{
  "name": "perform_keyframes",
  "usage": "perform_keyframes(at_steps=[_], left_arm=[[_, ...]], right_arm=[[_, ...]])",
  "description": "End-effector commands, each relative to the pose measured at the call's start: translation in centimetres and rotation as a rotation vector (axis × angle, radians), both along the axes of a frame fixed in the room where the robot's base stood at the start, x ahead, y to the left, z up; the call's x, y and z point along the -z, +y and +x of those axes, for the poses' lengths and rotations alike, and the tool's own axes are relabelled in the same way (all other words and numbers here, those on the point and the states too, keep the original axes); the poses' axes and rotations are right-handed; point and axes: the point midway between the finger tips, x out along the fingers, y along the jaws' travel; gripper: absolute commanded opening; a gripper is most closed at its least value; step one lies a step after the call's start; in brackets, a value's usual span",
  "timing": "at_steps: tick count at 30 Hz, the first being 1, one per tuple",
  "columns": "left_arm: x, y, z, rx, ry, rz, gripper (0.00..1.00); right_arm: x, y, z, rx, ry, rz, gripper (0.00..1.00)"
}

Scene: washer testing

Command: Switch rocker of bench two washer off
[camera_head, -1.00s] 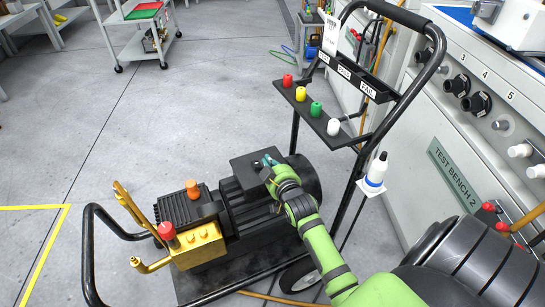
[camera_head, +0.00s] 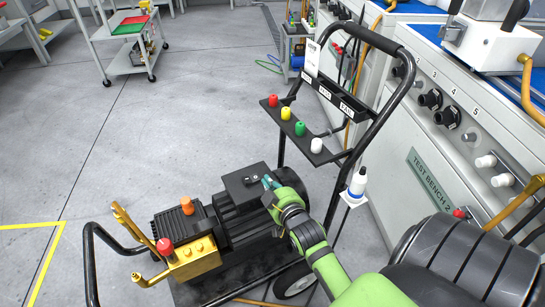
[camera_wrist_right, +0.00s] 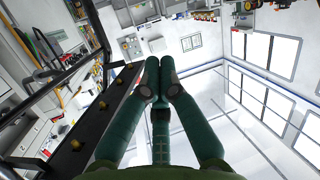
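The washer (camera_head: 228,214) stands on a black wheeled cart, with a black motor, a brass pump and a red knob. On top of the motor is a black switch box (camera_head: 243,184); a small dark detail shows on its upper face, but I cannot tell which way the rocker is set. My right gripper (camera_head: 267,182) is at the right edge of this box. I cannot tell whether it touches. In the right wrist view, the gripper's fingers (camera_wrist_right: 159,66) are together with nothing between them. The rocker does not show there. My left gripper is not in view.
The cart's black handle frame (camera_head: 385,130) rises behind the motor, with a shelf (camera_head: 275,114) of coloured nozzles. A white bottle (camera_head: 357,183) hangs at its right. Test bench 2 (camera_head: 435,180) stands at the right.

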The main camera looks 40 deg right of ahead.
Motion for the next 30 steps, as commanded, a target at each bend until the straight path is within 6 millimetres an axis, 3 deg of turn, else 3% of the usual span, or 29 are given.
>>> perform_keyframes(at_steps=[6,24,27,30], left_arm=[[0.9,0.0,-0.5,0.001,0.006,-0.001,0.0],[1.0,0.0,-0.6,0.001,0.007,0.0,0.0],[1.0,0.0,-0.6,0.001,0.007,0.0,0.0],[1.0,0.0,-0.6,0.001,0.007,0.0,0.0]], right_arm=[[-0.5,0.4,-1.8,0.0,0.0,0.0,0.0],[-0.4,0.4,-1.9,-0.001,0.001,0.0,0.0],[0.9,1.1,-2.1,-0.011,0.038,0.015,0.0],[4.5,2.8,-2.9,-0.04,0.149,0.059,0.0]])
